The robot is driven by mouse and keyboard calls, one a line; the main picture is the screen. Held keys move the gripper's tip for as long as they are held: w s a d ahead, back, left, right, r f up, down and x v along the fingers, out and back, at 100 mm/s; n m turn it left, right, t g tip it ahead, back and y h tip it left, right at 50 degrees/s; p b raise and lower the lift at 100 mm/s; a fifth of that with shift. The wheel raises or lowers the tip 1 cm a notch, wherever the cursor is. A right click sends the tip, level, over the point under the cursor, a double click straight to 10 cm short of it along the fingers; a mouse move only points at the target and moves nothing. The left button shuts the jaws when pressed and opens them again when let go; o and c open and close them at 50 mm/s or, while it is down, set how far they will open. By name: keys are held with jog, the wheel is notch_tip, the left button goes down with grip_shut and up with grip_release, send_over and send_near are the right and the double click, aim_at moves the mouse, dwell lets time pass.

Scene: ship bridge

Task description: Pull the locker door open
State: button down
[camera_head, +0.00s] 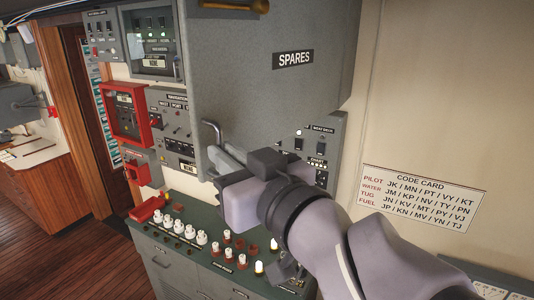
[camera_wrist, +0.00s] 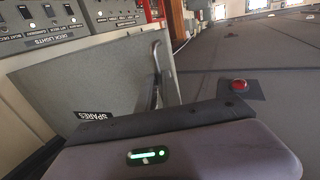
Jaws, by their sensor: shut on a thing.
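The locker door (camera_head: 265,85) is a grey panel with a black SPARES label, on the wall in the upper middle of the head view. It also shows in the wrist view (camera_wrist: 95,80), with its label at the lower left. Its metal bar handle (camera_head: 211,131) is near the door's lower left corner; the handle also shows in the wrist view (camera_wrist: 156,65). My gripper (camera_head: 222,160) is at the handle's lower part and is shut on it. The fingertips are mostly hidden by the gripper body in the wrist view. I cannot tell whether the door is ajar.
A console (camera_head: 190,250) with several white and red knobs stands below the door. Switch panels and a red-framed box (camera_head: 124,110) are on the wall to the left. A code card (camera_head: 423,197) is on the wall at right. The wooden floor (camera_head: 60,260) at left is clear.

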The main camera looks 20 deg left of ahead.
jog(key=shift+w+d+r, duration=0.1)
jog(key=shift+d+r, duration=0.1)
jog(key=shift+d, duration=0.05)
jog(key=shift+a, duration=0.1)
jog(key=c, duration=1.8)
grip_release()
jog(key=shift+w, duration=0.1)
jog(key=shift+o, duration=1.4)
jog(key=shift+w+d+f, duration=0.1)
jog(key=shift+w+d, duration=0.15)
jog(key=shift+w, duration=0.15)
jog(key=shift+f, duration=0.15)
